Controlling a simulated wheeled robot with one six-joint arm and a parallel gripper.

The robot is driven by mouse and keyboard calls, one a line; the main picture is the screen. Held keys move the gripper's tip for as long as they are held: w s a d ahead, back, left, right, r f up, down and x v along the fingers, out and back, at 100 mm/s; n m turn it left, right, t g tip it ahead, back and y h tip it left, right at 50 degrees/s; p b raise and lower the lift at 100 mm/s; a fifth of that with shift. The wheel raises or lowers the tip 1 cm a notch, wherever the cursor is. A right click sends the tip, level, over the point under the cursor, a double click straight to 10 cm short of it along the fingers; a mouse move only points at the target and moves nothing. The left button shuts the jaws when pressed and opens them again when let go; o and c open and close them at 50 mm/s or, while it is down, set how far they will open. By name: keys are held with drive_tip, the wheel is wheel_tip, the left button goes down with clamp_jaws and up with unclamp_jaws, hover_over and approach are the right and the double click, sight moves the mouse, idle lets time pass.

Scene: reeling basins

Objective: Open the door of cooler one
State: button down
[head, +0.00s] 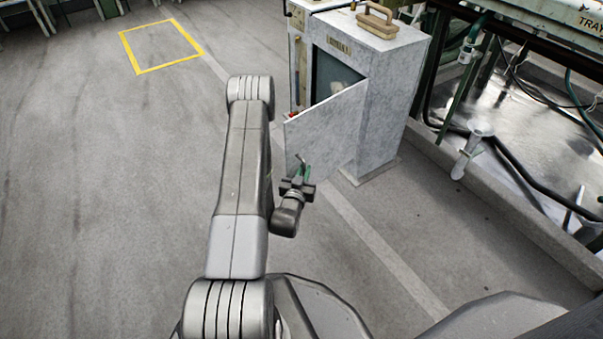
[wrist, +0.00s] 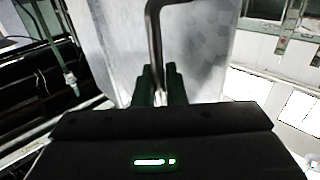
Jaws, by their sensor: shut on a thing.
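The cooler (head: 390,95) is a pale, marbled cabinet at the top middle of the head view, with a small label above its opening. Its door (head: 328,130) stands partly open, swung out toward me, and a dark interior shows behind it. My gripper (head: 299,175) is at the door's lower left part. In the wrist view my gripper's green fingers (wrist: 158,88) are closed around the grey bar handle (wrist: 154,45), with the pale door panel (wrist: 110,40) behind it. I cannot read which number the cooler bears.
A wooden-handled block (head: 377,20) lies on top of the cooler. A kerbed wet basin (head: 530,120) with pipes and hoses lies to the right. A yellow floor square (head: 160,46) is at the upper left. The floor left of the door is clear.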

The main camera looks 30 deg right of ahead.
drive_tip(key=shift+d+r, duration=0.1)
drive_tip(key=c, duration=1.6)
unclamp_jaws()
drive_tip(key=p+v, duration=0.3)
drive_tip(key=v, duration=1)
drive_tip(key=shift+s+a, duration=0.25)
drive_tip(key=shift+a, duration=0.1)
drive_tip(key=shift+w+d, duration=0.1)
drive_tip(key=b+x, duration=0.3)
drive_tip(key=x, duration=1)
drive_tip(key=shift+d, duration=0.1)
drive_tip(key=shift+w+d, duration=0.15)
drive_tip(key=shift+w, duration=0.1)
